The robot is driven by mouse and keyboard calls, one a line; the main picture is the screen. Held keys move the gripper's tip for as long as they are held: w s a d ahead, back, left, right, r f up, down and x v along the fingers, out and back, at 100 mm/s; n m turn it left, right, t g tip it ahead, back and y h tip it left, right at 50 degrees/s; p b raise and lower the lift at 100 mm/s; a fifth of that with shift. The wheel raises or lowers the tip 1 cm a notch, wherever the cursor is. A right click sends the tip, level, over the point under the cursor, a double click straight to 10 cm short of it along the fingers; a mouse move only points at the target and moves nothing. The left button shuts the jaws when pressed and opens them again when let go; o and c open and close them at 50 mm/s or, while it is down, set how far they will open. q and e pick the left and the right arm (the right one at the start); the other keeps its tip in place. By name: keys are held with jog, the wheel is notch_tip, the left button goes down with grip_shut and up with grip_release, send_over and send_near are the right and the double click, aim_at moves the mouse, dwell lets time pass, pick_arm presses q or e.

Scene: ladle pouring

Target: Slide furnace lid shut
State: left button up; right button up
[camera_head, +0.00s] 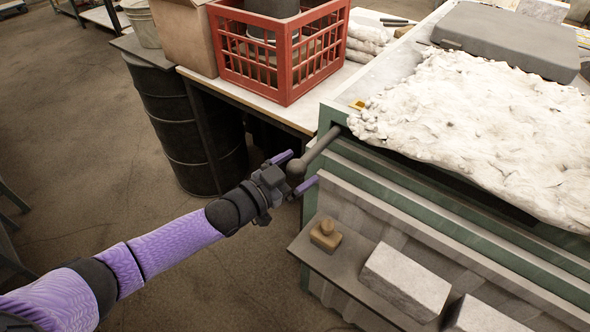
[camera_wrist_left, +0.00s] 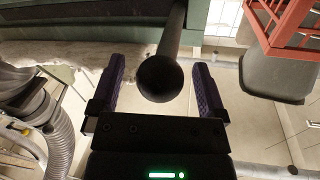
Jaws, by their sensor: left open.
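The furnace has a green frame (camera_head: 375,170) with lumpy white insulation (camera_head: 470,120) spread over its top. A dark round handle bar (camera_head: 318,147) sticks out from its near left corner and ends in a ball knob. The lid panel itself is hard to make out under the insulation. My left gripper (camera_head: 296,172) is at the knob, open, with one purple finger on each side of it. In the left wrist view the dark knob (camera_wrist_left: 160,78) sits between the two fingers (camera_wrist_left: 158,70), with gaps visible on both sides. My right gripper is not in view.
A red crate (camera_head: 285,84) and a cardboard box (camera_head: 188,35) stand on a table behind. A black drum (camera_head: 185,125) stands left. A low shelf (camera_head: 335,262) below the furnace holds pale blocks (camera_head: 404,280) and a small brown stamp-like object (camera_head: 326,235). Floor at left is clear.

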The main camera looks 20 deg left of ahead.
pick_arm(q)
jog(key=shift+c, duration=0.4)
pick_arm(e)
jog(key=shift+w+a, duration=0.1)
pick_arm(q)
grip_shut()
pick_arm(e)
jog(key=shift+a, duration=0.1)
